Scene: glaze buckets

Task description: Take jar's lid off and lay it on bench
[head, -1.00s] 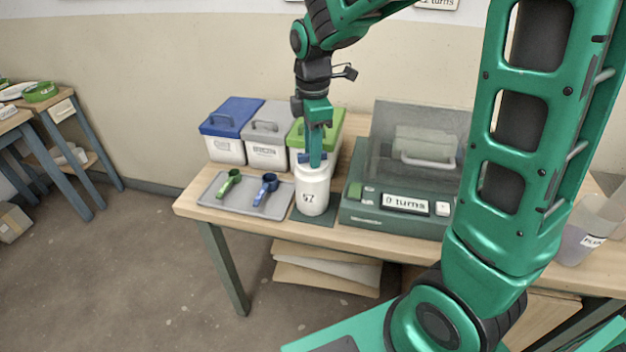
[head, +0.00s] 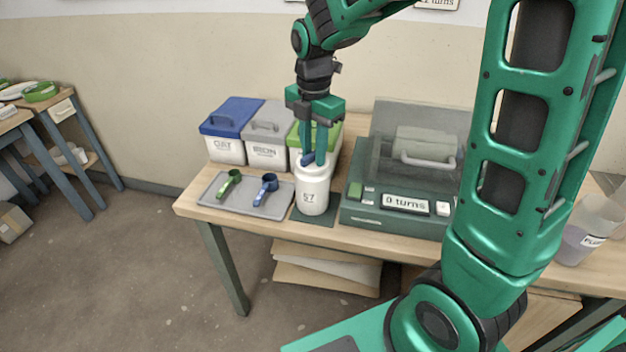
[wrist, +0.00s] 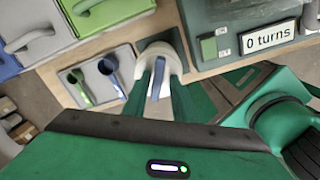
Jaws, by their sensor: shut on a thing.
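The white jar (head: 313,196), with a number on its front, stands upright on a dark mat near the front of the bench (head: 190,203). Its pale top also shows in the wrist view (wrist: 172,54). The lid's blue grip bar (wrist: 156,78) stands up at the jar's top. My gripper (head: 315,159) points straight down over the jar, its two fingers closed on either side of the blue bar. The lid appears to sit on the jar; the fingers partly hide the seam.
Left of the jar is a grey tray (head: 210,199) with a green scoop (head: 228,184) and a blue scoop (head: 264,187). Several lidded buckets stand behind. A green machine (head: 375,217) reading "0 turns" is close on the right. Bare bench shows at the front left edge.

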